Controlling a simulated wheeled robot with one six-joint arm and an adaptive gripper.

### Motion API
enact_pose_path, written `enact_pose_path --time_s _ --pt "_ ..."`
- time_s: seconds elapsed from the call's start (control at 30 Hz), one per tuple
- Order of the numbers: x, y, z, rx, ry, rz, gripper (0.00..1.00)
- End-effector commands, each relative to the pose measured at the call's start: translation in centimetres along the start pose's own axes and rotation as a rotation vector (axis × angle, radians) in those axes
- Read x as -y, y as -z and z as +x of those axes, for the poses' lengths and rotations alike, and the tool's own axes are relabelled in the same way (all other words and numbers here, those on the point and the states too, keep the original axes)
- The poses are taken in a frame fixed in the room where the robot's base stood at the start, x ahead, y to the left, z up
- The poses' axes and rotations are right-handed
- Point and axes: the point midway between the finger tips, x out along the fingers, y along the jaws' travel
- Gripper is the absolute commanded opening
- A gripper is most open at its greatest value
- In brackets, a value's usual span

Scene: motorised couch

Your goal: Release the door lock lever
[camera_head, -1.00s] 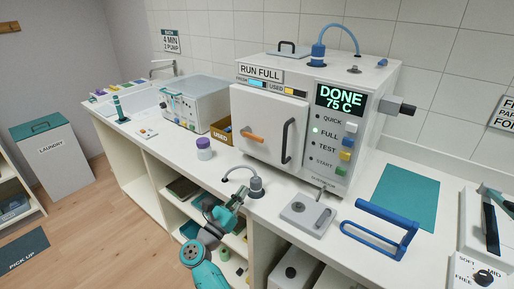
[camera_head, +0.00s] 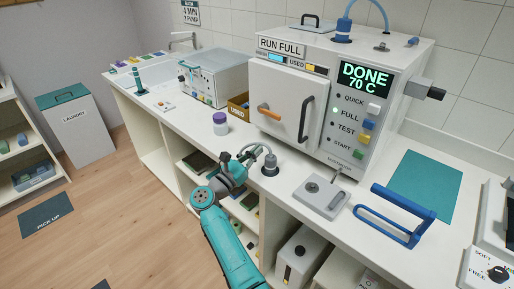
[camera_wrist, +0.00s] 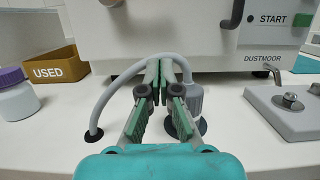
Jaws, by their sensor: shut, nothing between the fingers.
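The white machine's door (camera_head: 285,90) is closed. An orange-ended lever (camera_head: 270,114), which appears to be the door lock lever, lies tilted on the door's lower left. A dark vertical handle (camera_head: 306,118) is on its right. My gripper (camera_head: 258,154) is below and in front of the door near the counter edge, apart from the lever. In the wrist view my gripper (camera_wrist: 159,68) has its green fingers together and empty, in front of the grey hose.
A grey bottle-like fitting with a hose (camera_head: 269,163) stands on the counter close to my gripper. A purple-lidded jar (camera_head: 220,124), a "USED" box (camera_head: 238,108), a grey plate with a knob (camera_head: 322,196) and a blue frame (camera_head: 392,215) are nearby.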

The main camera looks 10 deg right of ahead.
Motion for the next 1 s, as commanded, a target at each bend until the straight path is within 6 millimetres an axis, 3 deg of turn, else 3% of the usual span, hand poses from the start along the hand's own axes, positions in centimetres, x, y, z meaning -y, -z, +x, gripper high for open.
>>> enact_pose_path --time_s 0.4,0.7,1.0 --pt "0.1 -0.1 7.8 0.001 0.003 -0.001 0.0" --pt "0.0 -3.5 8.6 0.001 0.0 0.002 0.0" --pt "0.0 -3.9 8.6 0.0 -0.001 0.0 0.0"
